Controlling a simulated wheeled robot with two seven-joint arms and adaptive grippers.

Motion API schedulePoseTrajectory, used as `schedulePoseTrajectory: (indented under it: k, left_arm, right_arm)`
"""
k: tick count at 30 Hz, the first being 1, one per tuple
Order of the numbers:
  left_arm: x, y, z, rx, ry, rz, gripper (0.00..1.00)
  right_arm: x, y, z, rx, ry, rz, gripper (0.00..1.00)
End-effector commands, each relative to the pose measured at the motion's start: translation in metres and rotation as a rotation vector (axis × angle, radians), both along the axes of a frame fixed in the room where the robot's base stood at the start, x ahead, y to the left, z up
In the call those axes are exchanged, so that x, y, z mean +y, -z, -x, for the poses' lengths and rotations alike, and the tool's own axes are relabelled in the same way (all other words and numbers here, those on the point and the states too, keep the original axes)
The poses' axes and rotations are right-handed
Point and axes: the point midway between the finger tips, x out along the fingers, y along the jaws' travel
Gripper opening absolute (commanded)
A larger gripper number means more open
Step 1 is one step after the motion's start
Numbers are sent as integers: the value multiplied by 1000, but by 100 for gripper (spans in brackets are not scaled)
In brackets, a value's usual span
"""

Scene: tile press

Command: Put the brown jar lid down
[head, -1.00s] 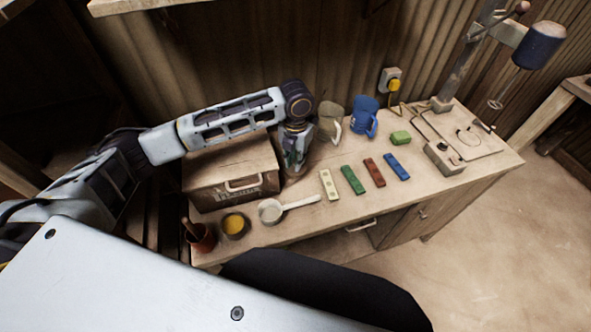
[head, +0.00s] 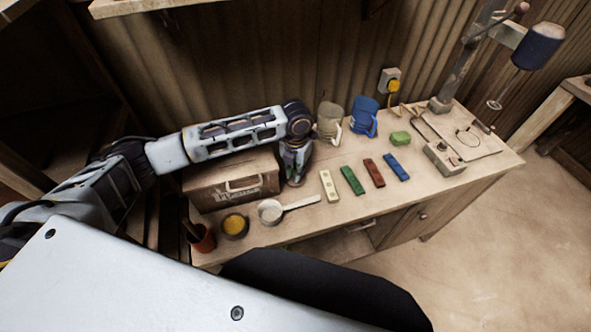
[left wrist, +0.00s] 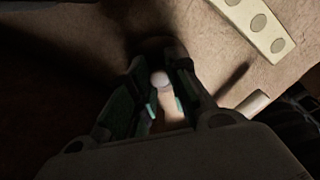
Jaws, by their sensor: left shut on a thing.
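My left gripper (head: 297,178) points down over the workbench, just right of the brown box. It is shut on the brown jar lid, which is mostly hidden by the fingers in the head view. In the left wrist view the gripper (left wrist: 160,92) has a pale round knob (left wrist: 160,80) between its fingers. A dark brown rounded edge, seemingly the lid (left wrist: 158,44), shows just beyond the fingertips. The lid is close to the bench top; I cannot tell whether it touches. My right gripper is not in view.
The brown box (head: 205,189) stands left of the gripper. A white scoop (head: 297,203) lies in front, beside a bowl of yellow stuff (head: 235,225). Several coloured tiles, starting with a cream one (head: 329,186), lie to the right.

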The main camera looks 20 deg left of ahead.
Motion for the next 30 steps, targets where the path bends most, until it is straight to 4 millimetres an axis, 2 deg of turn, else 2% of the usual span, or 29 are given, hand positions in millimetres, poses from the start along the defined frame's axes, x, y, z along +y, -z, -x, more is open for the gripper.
schedulePoseTrajectory:
  k: [13, 14, 18, 30]
  left_arm:
    - [0, 3, 0, 0, 0, 0, 0]
    - [0, 3, 0, -1, 0, 0, 22]
    - [0, 3, 0, 0, 0, 0, 39]
    - [0, 1, 0, -1, 0, 0, 39]
  right_arm:
    - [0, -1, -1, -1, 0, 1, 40]
    - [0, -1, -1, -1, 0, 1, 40]
    - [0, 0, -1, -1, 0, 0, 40]
    - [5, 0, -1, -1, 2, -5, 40]
